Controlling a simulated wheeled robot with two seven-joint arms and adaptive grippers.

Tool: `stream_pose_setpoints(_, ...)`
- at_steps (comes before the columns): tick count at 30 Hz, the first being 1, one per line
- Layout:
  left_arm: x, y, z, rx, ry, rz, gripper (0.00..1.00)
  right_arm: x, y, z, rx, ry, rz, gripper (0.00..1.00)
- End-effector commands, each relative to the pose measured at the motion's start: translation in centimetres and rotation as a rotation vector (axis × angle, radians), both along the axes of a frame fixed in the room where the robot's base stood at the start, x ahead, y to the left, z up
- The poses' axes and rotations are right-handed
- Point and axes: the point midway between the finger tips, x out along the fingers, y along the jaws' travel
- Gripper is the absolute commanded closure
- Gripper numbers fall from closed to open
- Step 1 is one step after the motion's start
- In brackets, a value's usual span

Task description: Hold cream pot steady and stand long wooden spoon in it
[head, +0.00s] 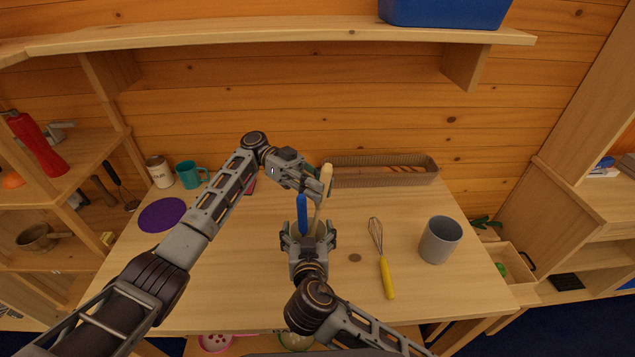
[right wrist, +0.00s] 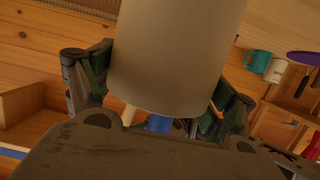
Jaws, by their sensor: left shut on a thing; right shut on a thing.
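The cream pot (right wrist: 180,55) fills the middle of the right wrist view, between both fingers of my right gripper (head: 309,240), which is shut on it. In the head view that gripper hides most of the pot. The long wooden spoon (head: 326,173) is pale and nearly upright, with its top tilted slightly right. My left gripper (head: 320,190) is shut on it above the pot. Its lower part runs down toward the pot's mouth; whether its tip is inside is hidden. A blue-handled utensil (head: 302,212) stands in the pot, left of the spoon.
A long basket (head: 350,176) lies at the back.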

Motion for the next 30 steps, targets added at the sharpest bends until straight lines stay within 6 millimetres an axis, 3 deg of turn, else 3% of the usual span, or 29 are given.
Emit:
stream_pose_setpoints(28, 0.0, 0.0, -1.9, -0.001, -0.001, -0.001, 1.00, 0.0, 0.0, 0.0, 0.000, 0.000, 0.000, 0.45)
stream_pose_setpoints(29, 0.0, 0.0, -1.9, -0.001, -0.001, -0.001, 0.76, 0.0, 0.0, 0.0, 0.000, 0.000, 0.000, 0.45)
stream_pose_setpoints(30, 0.0, 0.0, -1.9, -0.001, -0.001, -0.001, 0.71, 0.0, 0.0, 0.0, 0.000, 0.000, 0.000, 0.45)
